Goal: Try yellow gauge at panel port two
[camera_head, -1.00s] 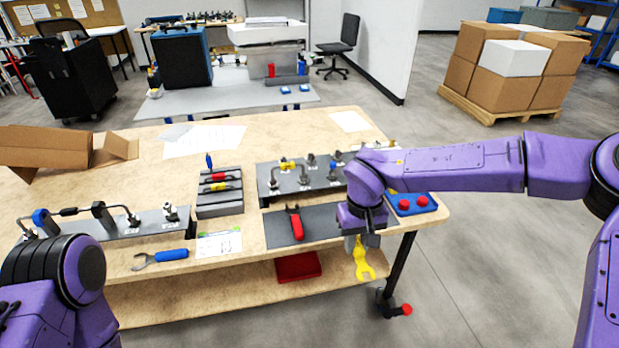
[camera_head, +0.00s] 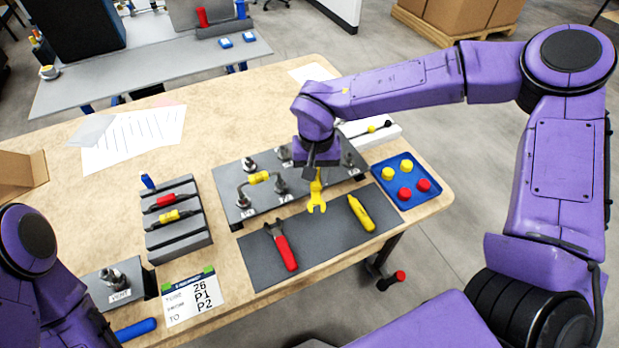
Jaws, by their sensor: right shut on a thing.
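My right gripper (camera_head: 316,170) is shut on the yellow gauge (camera_head: 317,194), a flat yellow piece with a forked lower end. The gauge hangs fork down, seen over the front right edge of the grey port panel (camera_head: 222,172) and the dark mat. The panel carries several metal fittings with small labels; a yellow-sleeved pipe (camera_head: 259,178) joins two at its front left. My right gripper and wrist hide part of the panel's right side. I cannot read which fitting is port two, nor tell the gauge's exact height. Only my left arm shows at lower left; its gripper is out of view.
A red-handled tool (camera_head: 287,254) and a yellow-handled tool (camera_head: 361,212) lie on the mat (camera_head: 326,238). A blue tray (camera_head: 417,196) holds red and yellow knobs at right.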

